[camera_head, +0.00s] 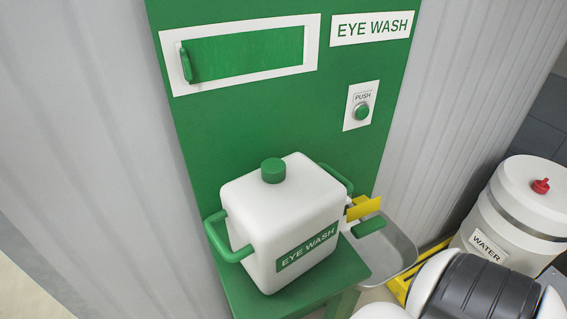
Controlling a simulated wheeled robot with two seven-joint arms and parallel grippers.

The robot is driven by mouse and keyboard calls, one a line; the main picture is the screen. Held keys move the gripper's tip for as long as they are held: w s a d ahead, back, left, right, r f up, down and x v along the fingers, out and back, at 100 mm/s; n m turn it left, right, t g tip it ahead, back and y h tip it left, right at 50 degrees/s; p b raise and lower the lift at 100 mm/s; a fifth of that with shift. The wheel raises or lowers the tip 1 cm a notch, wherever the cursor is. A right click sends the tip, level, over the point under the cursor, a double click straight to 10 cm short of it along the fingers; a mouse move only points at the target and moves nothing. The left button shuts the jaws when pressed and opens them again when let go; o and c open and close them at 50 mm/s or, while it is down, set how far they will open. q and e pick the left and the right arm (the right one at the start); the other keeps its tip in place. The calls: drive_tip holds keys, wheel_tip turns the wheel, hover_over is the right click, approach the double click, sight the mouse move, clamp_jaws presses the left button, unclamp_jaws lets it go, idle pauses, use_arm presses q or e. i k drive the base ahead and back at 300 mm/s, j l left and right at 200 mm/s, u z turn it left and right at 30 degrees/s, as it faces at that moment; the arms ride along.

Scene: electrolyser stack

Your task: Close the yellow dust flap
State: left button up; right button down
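The yellow dust flap (364,207) is at the right side of the white eye wash tank (284,215), above a grey basin (388,250). It sticks out to the right from the tank's side, with a small dark part at its left end. It looks open, but its hinge is hidden. A green paddle (369,227) sits just below it. Neither of my grippers shows in the head view, and nothing touches the flap.
The tank, with a green cap (273,170) and green side handles, stands on a green shelf (300,300) before a green panel (260,120). The panel has a push button (362,112). A white water drum (515,215) stands right. My own dark and white part fills the lower right.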

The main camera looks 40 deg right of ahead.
sight(364, 207)
drive_tip(key=i+j, duration=0.2)
drive_tip(key=j, duration=0.15)
drive_tip(key=i+j+z, duration=0.1)
drive_tip(key=j, duration=0.25)
drive_tip(key=i+j, duration=0.45)
drive_tip(key=j, duration=0.25)
drive_tip(key=i+j+z, duration=0.1)
drive_tip(key=j, duration=0.3)
drive_tip(key=i+j, duration=0.25)
drive_tip(key=i+j+z, duration=0.1)
drive_tip(key=j, duration=0.4)
drive_tip(key=i+j+z, duration=0.1)
drive_tip(key=z, duration=3.6)
